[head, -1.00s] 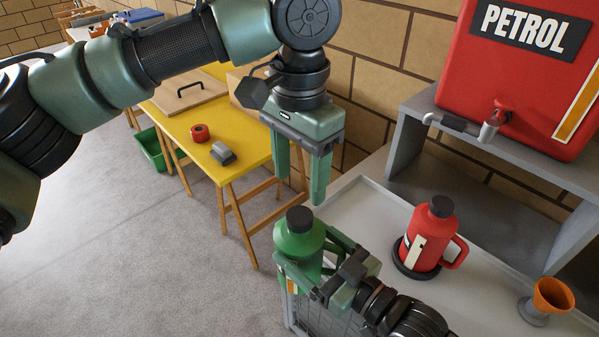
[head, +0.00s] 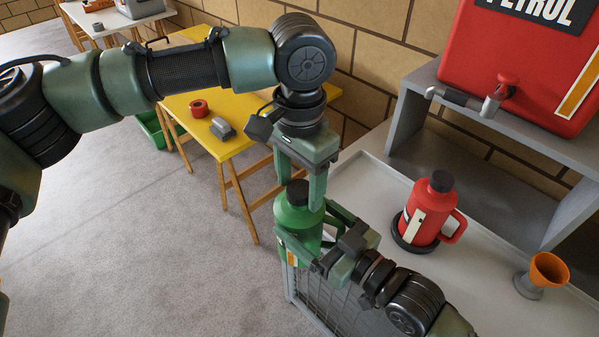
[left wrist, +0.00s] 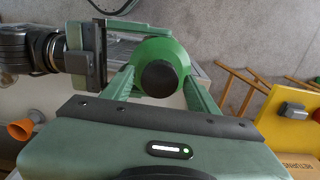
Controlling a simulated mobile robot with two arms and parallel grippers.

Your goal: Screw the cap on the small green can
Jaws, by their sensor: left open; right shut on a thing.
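The small green can (head: 297,222) is upright, with a black cap (head: 297,192) on its top. My right gripper (head: 306,250) is shut around the can's body and holds it near the bench's left edge. My left gripper (head: 300,190) points down over the can, its fingers open on either side of the cap. In the left wrist view the black cap (left wrist: 159,78) lies between the two fingers, with a gap on each side, above the green can (left wrist: 160,53). Whether the cap is fully seated cannot be told.
A red can (head: 428,212) with a black cap stands on a dark round base on the grey bench (head: 375,177). An orange funnel (head: 547,272) is at the right. A red petrol tank (head: 530,60) with a tap sits on a shelf behind. A yellow table (head: 207,108) is at the back left.

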